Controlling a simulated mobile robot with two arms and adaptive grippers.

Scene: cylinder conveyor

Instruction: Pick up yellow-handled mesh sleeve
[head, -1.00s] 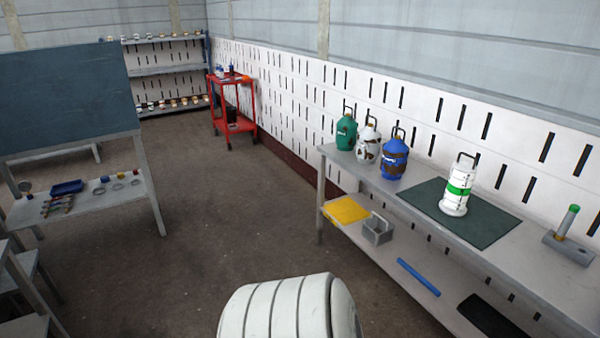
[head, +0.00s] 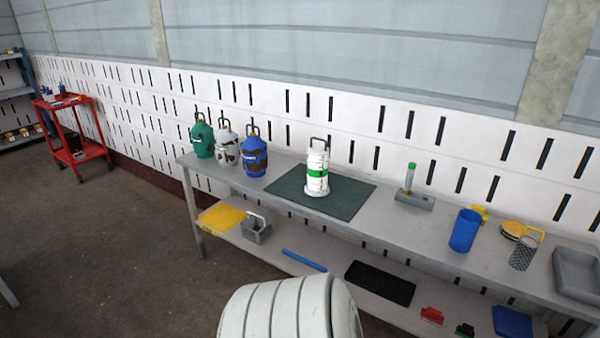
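The mesh sleeve (head: 523,252) stands on the workbench at the right of the head view. It is a grey mesh cylinder with a yellow handle (head: 533,233) at its top. It stands between a round yellow-rimmed item and a grey tray. Neither of my grippers shows in the head view.
The workbench (head: 415,222) runs along the wall. On it stand a blue cup (head: 465,230), a grey tray (head: 578,272), a grey block with a green-topped post (head: 413,198), a white cylinder (head: 317,172) on a green mat (head: 345,201), and several coloured cylinders.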

